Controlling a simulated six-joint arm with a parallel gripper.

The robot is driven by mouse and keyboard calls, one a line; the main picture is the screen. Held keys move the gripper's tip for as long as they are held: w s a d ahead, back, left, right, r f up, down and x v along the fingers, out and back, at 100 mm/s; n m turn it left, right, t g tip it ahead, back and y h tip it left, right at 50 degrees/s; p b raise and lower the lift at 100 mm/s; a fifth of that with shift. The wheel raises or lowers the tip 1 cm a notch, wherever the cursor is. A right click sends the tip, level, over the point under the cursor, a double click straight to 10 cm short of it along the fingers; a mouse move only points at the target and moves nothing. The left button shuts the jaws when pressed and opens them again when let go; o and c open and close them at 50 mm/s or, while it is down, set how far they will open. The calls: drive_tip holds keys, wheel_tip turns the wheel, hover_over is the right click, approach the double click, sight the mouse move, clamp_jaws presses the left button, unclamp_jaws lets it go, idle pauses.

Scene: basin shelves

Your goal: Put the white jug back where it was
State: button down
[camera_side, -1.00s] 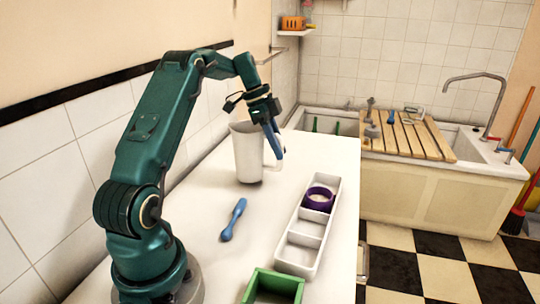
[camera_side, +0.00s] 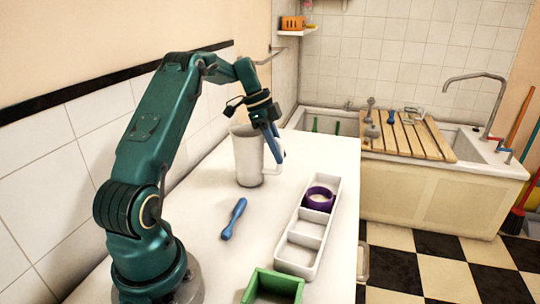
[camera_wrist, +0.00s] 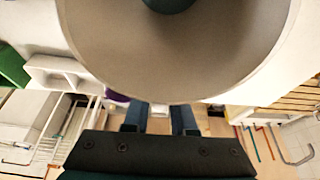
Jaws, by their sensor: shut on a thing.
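The white jug (camera_side: 247,157) is upright at the back of the white counter, near the tiled wall. Its base is at or just above the counter; I cannot tell which. My gripper (camera_side: 276,152) points down at the jug's right side and is shut on its handle. In the wrist view, the jug's wide mouth (camera_wrist: 180,75) fills the upper middle. The fingers (camera_wrist: 158,118) straddle a small pale part of the handle, mostly hidden.
A white divided tray (camera_side: 299,253) with a purple ring-shaped item (camera_side: 319,198) lies to the right. A blue tool (camera_side: 233,219) lies in front of the jug, and a green box (camera_side: 273,287) stands at the front. A sink with a wooden rack (camera_side: 408,136) is beyond the counter.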

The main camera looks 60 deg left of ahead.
drive_tip(key=shift+f, duration=0.15)
drive_tip(key=c, duration=0.7)
unclamp_jaws()
drive_tip(key=shift+o, duration=0.2)
